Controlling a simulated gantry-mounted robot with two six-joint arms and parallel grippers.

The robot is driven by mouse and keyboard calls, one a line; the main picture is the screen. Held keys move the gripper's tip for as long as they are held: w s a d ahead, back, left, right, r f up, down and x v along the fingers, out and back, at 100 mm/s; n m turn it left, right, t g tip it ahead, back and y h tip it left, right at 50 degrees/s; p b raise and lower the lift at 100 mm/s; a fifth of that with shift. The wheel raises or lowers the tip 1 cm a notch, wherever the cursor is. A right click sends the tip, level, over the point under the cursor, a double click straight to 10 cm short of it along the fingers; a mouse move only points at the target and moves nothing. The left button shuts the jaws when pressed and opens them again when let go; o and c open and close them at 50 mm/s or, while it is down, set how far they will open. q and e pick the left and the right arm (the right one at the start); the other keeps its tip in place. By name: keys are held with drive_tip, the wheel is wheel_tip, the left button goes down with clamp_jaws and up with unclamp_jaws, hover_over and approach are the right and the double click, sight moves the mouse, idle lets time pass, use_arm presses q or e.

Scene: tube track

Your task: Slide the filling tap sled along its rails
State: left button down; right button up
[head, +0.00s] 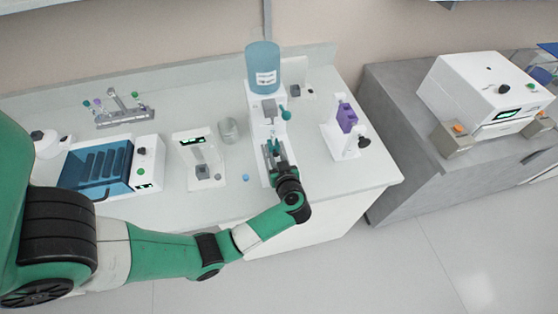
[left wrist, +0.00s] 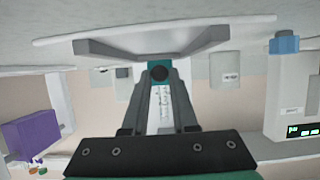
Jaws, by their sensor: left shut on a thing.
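The filling station stands on the light bench, with a blue labelled reservoir (head: 263,80) on top of a white upright stand (head: 256,118). A teal tap lever (head: 284,113) sticks out at the stand's right side. My left gripper (head: 273,148) reaches in front of the stand over its narrow white base. In the left wrist view its fingers (left wrist: 160,82) are shut on a small teal part with a dark round knob (left wrist: 158,72), which I take to be the sled's handle. The rails and the rest of the sled are largely hidden by the gripper. My right gripper is not in view.
A white device with a purple block (head: 347,117) stands close on the right. On the left are a glass jar (head: 229,131), a small blue cap (head: 245,177), a white stand (head: 198,158) and a blue-lidded tray unit (head: 97,166). A white machine (head: 490,90) sits on the grey bench.

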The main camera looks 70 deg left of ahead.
use_arm(q)
drive_tip(key=shift+f, duration=0.1)
drive_tip(key=c, duration=1)
unclamp_jaws()
drive_tip(key=shift+a, duration=0.1)
drive_tip(key=o, duration=0.3)
drive_tip(key=shift+a, duration=0.15)
drive_tip(key=shift+d+r, duration=0.35)
drive_tip(key=shift+d, duration=0.05)
drive_tip(key=p+v, duration=0.3)
drive_tip(key=v, duration=0.7)
drive_tip(key=shift+d+f, duration=0.1)
drive_tip(key=shift+f, duration=0.05)
drive_tip(key=shift+s+d, duration=0.15)
drive_tip(key=shift+d, duration=0.2)
